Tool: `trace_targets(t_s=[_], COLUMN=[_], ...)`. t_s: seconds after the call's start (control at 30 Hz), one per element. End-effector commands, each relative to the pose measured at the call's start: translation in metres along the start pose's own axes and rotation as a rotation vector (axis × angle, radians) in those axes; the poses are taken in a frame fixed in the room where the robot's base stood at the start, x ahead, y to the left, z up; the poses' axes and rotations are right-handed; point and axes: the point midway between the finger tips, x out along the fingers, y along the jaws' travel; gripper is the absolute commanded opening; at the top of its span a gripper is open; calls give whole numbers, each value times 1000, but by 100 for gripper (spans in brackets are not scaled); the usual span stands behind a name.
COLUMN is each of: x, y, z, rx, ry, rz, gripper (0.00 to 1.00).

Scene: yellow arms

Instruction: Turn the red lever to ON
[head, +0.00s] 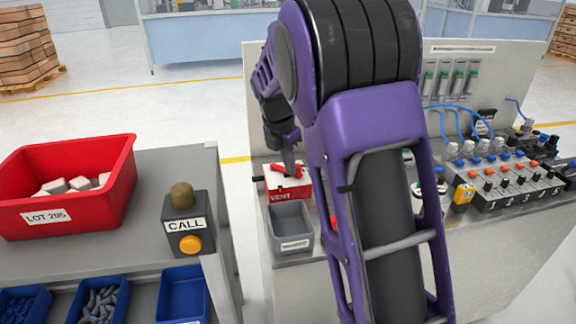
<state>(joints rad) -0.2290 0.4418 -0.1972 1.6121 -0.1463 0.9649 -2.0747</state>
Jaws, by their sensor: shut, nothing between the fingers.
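A red lever (278,168) sits on top of a white and red box (282,192) marked VENT, on the bench right of centre. My gripper (289,166) is shut and points down at the lever, with nothing between its fingers. The fingertips are at or just above the lever; I cannot tell whether they touch it. The gripper covers part of the lever, and no ON marking is readable. My arm hides the middle of the bench, where a bit of something red (333,222) shows beside it.
A grey bin (291,222) stands just in front of the VENT box. A panel of valves and knobs (510,180) with blue hoses is at the right. A red crate (118,178) and a CALL button box (188,225) are on the left table, across a gap.

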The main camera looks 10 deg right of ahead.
Motion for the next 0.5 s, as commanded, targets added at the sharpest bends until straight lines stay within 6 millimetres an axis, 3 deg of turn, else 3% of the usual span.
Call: trace_targets(t_s=[0.5], x=[1], y=[-2], z=[6], rx=[-72], ry=[0], rz=[17], gripper=[0])
